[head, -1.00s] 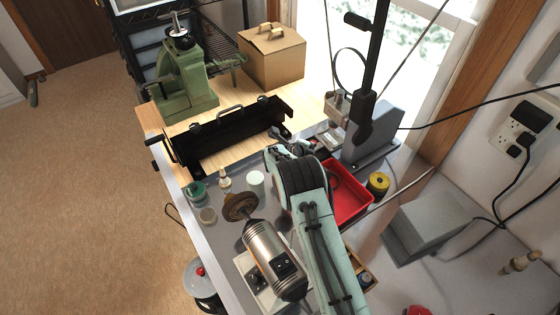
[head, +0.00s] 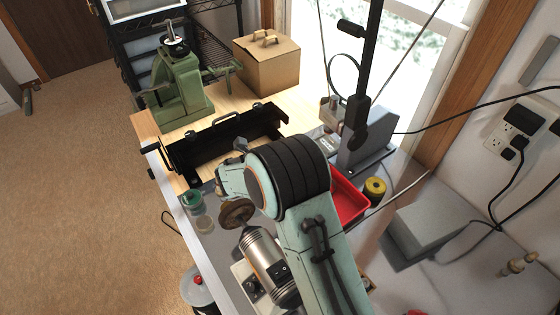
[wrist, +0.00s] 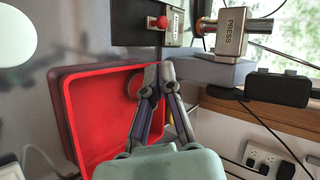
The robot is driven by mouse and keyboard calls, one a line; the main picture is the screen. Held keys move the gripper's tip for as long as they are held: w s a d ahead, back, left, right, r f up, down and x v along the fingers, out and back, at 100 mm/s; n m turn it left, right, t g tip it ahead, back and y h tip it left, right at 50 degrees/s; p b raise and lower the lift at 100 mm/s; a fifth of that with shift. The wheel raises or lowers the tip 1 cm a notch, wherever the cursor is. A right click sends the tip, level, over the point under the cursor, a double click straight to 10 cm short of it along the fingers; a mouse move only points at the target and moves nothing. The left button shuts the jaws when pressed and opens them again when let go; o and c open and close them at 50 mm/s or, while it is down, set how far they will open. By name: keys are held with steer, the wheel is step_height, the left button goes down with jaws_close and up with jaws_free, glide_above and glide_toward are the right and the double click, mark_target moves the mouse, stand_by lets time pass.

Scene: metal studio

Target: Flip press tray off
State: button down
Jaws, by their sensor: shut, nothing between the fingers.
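A small metal box labelled PRESS (wrist: 232,32), with a rod and red ring at its side, sits on a grey block at the upper right of the wrist view. A small box like it shows on the grey block in the head view (head: 332,108). A second box (wrist: 165,24) with a red knob is to its left, its label unreadable. My gripper (wrist: 158,72) is shut and empty, below these boxes in the picture and in front of the red tray (wrist: 95,115). I see no contact with a switch. In the head view my arm hides most of the gripper.
The red tray (head: 350,200) lies right of my arm, with a yellow spool (head: 375,188) beside it. A black bar frame (head: 225,140), green press (head: 178,85) and cardboard box (head: 266,62) stand behind. A metal motor with a brown wheel (head: 237,212) is close left.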

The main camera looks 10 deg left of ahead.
steer(key=v, duration=0.5)
stand_by(0.4)
